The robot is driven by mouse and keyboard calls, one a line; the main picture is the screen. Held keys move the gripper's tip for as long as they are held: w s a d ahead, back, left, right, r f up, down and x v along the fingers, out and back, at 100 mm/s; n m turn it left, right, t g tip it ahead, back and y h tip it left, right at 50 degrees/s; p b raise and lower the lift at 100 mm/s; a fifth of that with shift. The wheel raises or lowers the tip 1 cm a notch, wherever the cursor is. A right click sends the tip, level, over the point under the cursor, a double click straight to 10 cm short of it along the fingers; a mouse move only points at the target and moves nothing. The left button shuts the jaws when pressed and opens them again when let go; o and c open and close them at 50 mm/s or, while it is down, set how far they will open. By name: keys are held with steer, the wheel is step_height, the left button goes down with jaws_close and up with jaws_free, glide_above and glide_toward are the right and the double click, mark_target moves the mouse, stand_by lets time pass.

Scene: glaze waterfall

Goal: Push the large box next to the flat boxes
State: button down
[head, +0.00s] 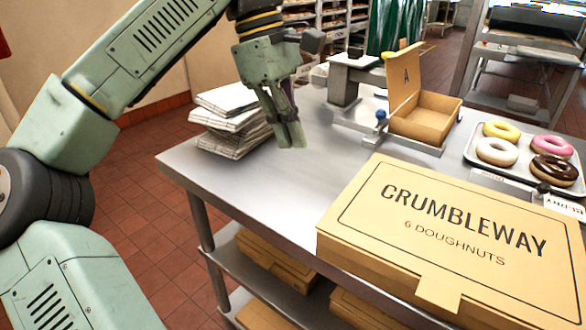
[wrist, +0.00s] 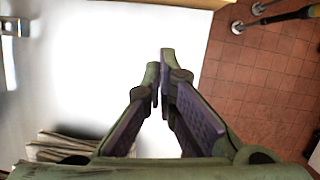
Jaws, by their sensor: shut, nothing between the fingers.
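The large tan box (head: 450,245), printed CRUMBLEWAY 6 DOUGHNUTS, lies closed at the near right of the steel table (head: 270,190). A stack of flat, pale, folded pieces (head: 230,118), which look like the flat boxes, sits at the table's left edge. The stack also shows at the bottom left of the wrist view (wrist: 62,146). My gripper (head: 292,143) is shut and empty, pointing down just right of the stack and apart from the large box. In the wrist view its fingertips (wrist: 160,62) are together over the bright tabletop.
An open small box (head: 425,118) marked A stands in a metal holder at the back. A tray (head: 478,160) with doughnuts is at the right, behind the large box. Several tan boxes (head: 275,262) lie on the lower shelf. The tabletop between stack and large box is clear.

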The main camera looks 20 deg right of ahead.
steer(key=x, duration=0.8)
steer(key=shift+s+a+f+b, duration=0.1)
steer(key=shift+a+f+b, duration=0.15)
steer(key=shift+f, duration=0.2)
steer(key=shift+s+d+f+p, duration=0.2)
steer(key=shift+s+d+p, duration=0.05)
steer(key=shift+s+d, duration=0.3)
steer(key=shift+s+d+f+p, duration=0.2)
steer(key=shift+s+d, duration=0.3)
steer(key=shift+d, duration=0.2)
steer(key=shift+s+d, duration=0.4)
